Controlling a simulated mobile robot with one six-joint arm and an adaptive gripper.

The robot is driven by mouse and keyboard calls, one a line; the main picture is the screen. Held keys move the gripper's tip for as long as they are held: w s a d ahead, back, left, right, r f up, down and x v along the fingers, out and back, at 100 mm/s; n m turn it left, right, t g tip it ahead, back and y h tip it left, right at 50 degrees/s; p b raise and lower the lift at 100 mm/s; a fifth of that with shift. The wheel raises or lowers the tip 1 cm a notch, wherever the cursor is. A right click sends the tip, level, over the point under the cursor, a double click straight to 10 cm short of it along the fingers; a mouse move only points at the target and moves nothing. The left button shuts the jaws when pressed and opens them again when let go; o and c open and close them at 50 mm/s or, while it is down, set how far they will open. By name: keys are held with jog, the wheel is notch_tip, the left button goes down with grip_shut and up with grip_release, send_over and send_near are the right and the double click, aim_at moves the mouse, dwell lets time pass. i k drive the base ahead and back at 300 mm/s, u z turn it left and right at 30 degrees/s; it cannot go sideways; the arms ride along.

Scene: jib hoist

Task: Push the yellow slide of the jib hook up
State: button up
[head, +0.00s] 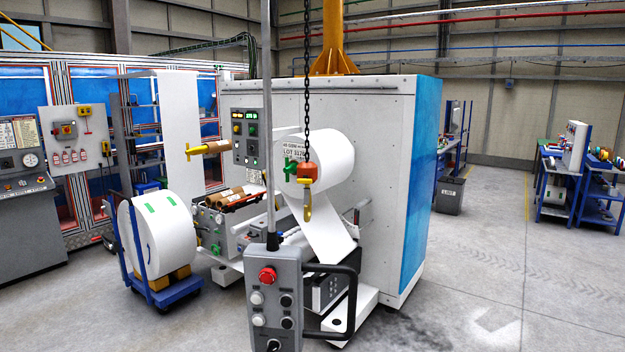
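The jib hook (308,209) hangs on a dark chain (307,75) in front of the white paper roll on the machine. An orange-red block (306,171) sits at the chain's lower end, with the yellow hook below it. A yellow piece (306,184) shows just under the block; it is too small to tell whether this is the slide or how high it sits. My gripper is not in view.
A grey control box (274,304) with a red button and a black handle stands close in front, below the hook. The white machine (385,180) is behind it. A blue cart (170,294) carries a paper roll at left.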

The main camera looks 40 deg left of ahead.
aim_at(306, 181)
jog(key=u, duration=0.3)
jog(key=i, duration=0.75)
jog(key=u, duration=0.85)
jog(key=i, duration=0.6)
jog(key=u, duration=0.25)
